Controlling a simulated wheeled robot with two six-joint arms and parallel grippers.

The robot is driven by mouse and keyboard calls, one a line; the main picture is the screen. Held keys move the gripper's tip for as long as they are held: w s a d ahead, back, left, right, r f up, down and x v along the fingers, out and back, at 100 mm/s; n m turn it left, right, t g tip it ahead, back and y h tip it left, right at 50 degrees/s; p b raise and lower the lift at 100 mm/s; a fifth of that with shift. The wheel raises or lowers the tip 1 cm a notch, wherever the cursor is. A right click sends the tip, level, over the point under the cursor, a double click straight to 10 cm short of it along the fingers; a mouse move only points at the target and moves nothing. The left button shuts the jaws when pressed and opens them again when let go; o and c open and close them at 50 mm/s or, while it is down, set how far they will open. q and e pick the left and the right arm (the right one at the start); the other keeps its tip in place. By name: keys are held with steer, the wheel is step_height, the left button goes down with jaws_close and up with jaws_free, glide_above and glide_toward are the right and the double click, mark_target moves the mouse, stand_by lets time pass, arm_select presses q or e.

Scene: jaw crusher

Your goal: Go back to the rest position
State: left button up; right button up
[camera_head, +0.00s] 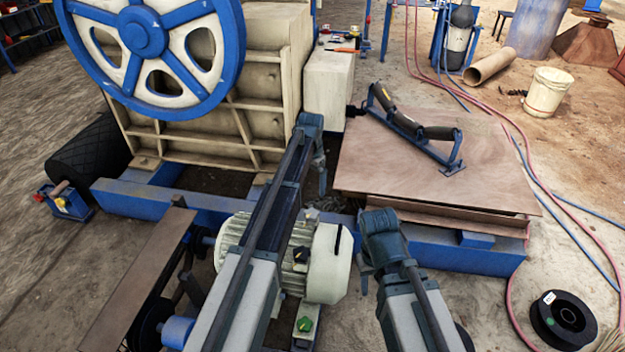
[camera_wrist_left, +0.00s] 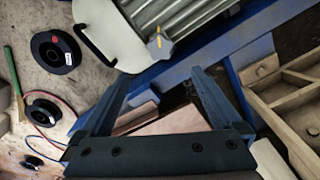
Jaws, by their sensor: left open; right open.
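My left arm reaches forward across the middle of the head view, over the cream motor (camera_head: 328,262). My left gripper (camera_head: 320,172) hangs at its far end, beside the crusher frame and left of the brown plate. In the left wrist view the two dark fingers of my left gripper (camera_wrist_left: 160,76) stand apart with nothing between them. My right arm comes up from the bottom, right of the motor. My right gripper (camera_head: 367,278) points down beside the motor, small and partly hidden by its wrist. I see nothing held in it.
The jaw crusher (camera_head: 215,115) with its blue flywheel (camera_head: 146,32) stands at upper left. A roller bracket (camera_head: 418,132) lies on the brown plate (camera_head: 375,165). A black spool (camera_head: 563,318), hoses and a white bucket (camera_head: 547,92) are on the ground at right.

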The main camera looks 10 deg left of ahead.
arm_select(q)
steer(key=s+n, duration=0.6)
steer(key=s, duration=2.2)
steer(key=s+d+r+m+p, duration=0.1)
steer(key=d+r+p, duration=0.2)
steer(key=r+p, duration=0.5)
steer(key=s+d+r+m+p, duration=0.1)
steer(key=s+d+r+p, duration=0.1)
steer(key=r+p, duration=0.7)
steer(key=s+d+r+m+y+p, duration=0.1)
steer(key=d+r+p, duration=0.4)
steer(key=r+p, duration=0.3)
steer(key=shift+s+r+m+p, duration=0.4)
steer(key=shift+r, duration=0.05)
steer(key=shift+d, duration=0.1)
